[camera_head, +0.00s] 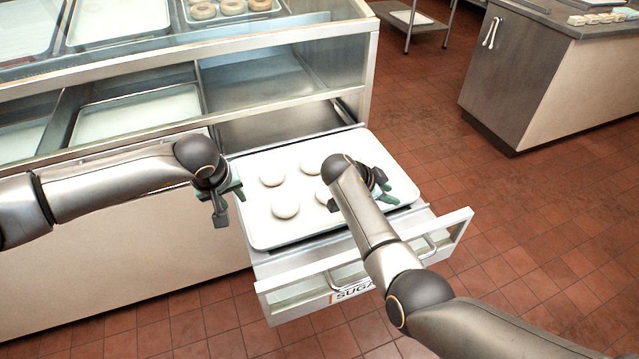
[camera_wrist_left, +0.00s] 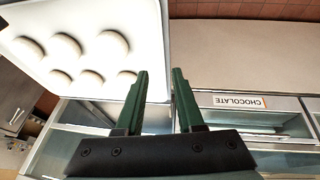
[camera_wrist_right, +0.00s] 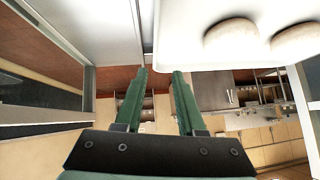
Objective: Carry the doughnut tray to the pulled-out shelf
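The white doughnut tray (camera_head: 258,228) holds several pale round doughnuts (camera_head: 285,211) and lies over the pulled-out shelf (camera_head: 290,300), a glass-fronted drawer with a partly hidden "SUGA" label. My left gripper (camera_head: 235,185) is at the tray's left edge. In the left wrist view its fingers (camera_wrist_left: 157,72) are apart, with the tray's rim (camera_wrist_left: 165,45) in line with the gap. My right gripper (camera_head: 385,190) is at the tray's right side, its arm hiding part of the tray. In the right wrist view its fingers (camera_wrist_right: 158,70) are apart beside the tray's edge (camera_wrist_right: 175,40).
The glass display case (camera_head: 330,35) stands behind and left, with other trays (camera_head: 140,115) inside and ring doughnuts (camera_head: 232,6) on top. A counter (camera_head: 540,80) stands at the right. Tiled floor (camera_head: 560,220) between is clear. A "CHOCOLATE" label (camera_wrist_left: 240,101) shows in the left wrist view.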

